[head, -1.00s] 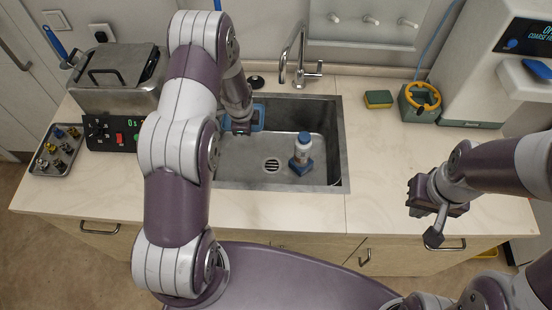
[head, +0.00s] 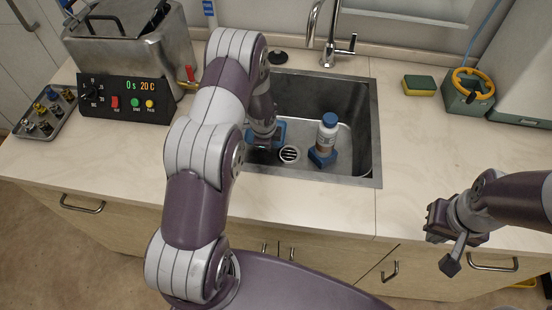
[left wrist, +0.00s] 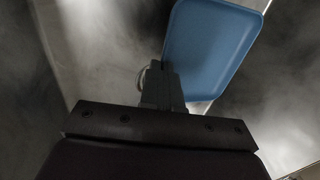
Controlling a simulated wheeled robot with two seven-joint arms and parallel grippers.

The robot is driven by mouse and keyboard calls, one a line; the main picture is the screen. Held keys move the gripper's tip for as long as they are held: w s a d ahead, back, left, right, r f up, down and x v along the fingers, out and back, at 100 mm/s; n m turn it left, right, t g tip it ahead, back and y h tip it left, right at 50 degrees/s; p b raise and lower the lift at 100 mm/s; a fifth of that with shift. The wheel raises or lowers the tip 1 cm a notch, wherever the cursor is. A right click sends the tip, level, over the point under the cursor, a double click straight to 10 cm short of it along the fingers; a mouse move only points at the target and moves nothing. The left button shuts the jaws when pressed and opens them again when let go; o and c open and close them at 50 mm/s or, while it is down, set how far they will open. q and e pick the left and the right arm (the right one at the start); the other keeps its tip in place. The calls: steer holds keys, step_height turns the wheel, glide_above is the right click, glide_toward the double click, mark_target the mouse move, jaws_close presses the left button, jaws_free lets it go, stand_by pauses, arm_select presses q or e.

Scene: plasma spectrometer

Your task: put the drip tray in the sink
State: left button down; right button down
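The blue drip tray (head: 281,130) is inside the left part of the metal sink (head: 372,130), partly hidden behind my left arm in the head view. My left gripper (head: 265,143) is down in the sink at the tray's near edge. In the left wrist view the tray (left wrist: 212,45) stands out beyond the fingers (left wrist: 162,80), which are closed together on its edge. I cannot tell whether the tray touches the sink floor. My right gripper (head: 451,262) hangs empty over the counter's front edge at the right, its fingers together.
The faucet (head: 330,40) rises behind.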

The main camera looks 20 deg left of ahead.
mark_target(268, 157)
arm_select(q)
steer(key=shift+f+b, duration=1.25)
steer(key=shift+f, duration=1.7)
steer(key=c, duration=1.4)
jaws_free()
steer(key=shift+o, duration=0.2)
steer(key=shift+r+p, duration=0.3)
steer(key=shift+r, duration=0.05)
steer(key=s+d+r+n+p, duration=0.1)
steer(key=s+d+r+n, duration=0.2)
steer(key=r, duration=0.5)
steer(key=s+d+r+n+p, duration=0.1)
steer(key=s+r+n+p, duration=0.1)
steer(key=s+r, duration=0.35)
steer(key=s+d+r+n+p, duration=0.1)
steer(key=s+d+r+n, duration=0.15)
steer(key=r, duration=0.65)
steer(key=s+d+r+n, duration=0.1)
steer(key=s+r+n, duration=0.1)
steer(key=s+n, duration=0.1)
steer(key=s+d+r+n+g, duration=0.1)
steer(key=s+r+n, duration=0.1)
steer(key=s+n, duration=0.2)
steer(key=shift+s+d+r+h, duration=0.15)
steer(key=shift+s+r+h, duration=0.25)
steer(key=shift+s, duration=0.85)
